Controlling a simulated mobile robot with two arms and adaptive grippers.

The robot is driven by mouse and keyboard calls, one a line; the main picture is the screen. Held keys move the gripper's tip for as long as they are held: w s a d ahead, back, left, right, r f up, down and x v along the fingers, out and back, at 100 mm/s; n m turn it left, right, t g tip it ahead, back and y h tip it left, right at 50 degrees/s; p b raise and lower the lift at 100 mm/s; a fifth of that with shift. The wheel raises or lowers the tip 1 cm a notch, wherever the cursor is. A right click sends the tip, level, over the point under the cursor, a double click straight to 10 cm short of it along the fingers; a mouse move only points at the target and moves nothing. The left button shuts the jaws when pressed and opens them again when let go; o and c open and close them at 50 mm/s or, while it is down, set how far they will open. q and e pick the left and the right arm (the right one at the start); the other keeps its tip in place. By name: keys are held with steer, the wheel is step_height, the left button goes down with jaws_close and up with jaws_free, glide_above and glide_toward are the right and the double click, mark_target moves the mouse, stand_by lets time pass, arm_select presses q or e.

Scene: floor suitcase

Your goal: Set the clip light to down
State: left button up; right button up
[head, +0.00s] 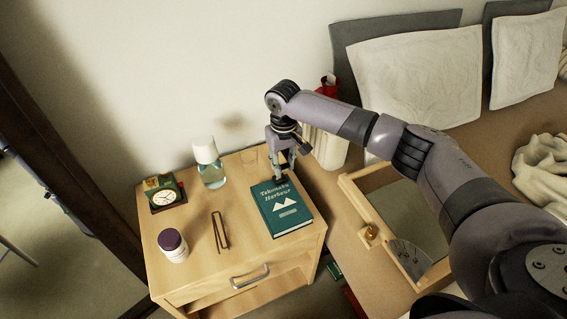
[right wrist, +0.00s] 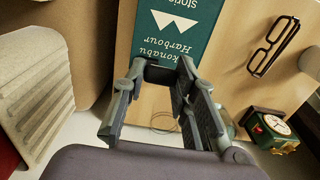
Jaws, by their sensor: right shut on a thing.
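A green book (head: 284,209) with white lettering lies flat on the right part of the nightstand top (head: 190,215); it also fills the upper middle of the right wrist view (right wrist: 178,32). A small dark piece that looks like the clip light (right wrist: 163,73) sits at the book's top edge, between my fingertips. My right gripper (head: 283,170) reaches down to that edge, and in the right wrist view (right wrist: 160,82) its fingers are closed on the dark piece. The fingers partly hide it, so its angle is unclear. My left gripper is out of view.
Folded glasses (head: 220,232), a purple-lidded jar (head: 172,246), a green clock (head: 163,195) and a white-capped bottle (head: 209,163) stand left of the book. A pale ribbed vessel (head: 325,146) stands behind. A wooden tray (head: 397,250) lies on the bed at right.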

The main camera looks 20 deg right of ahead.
jaws_close()
steer(key=shift+s+r+p, duration=0.1)
steer(key=shift+s+p, duration=0.15)
steer(key=shift+p, duration=0.45)
steer(key=shift+s+d+f+t+p, duration=0.1)
steer(key=shift+s+f+t+p, duration=1.5)
steer(key=shift+p, duration=0.85)
steer(key=shift+s+d+f+t+p, duration=0.1)
steer(key=shift+s+f+t+p, duration=1.2)
steer(key=shift+t+p, duration=0.85)
steer(key=shift+s+r, duration=0.1)
steer(key=shift+r, duration=0.05)
steer(key=o, duration=1.1)
jaws_free()
steer(key=shift+g, duration=0.25)
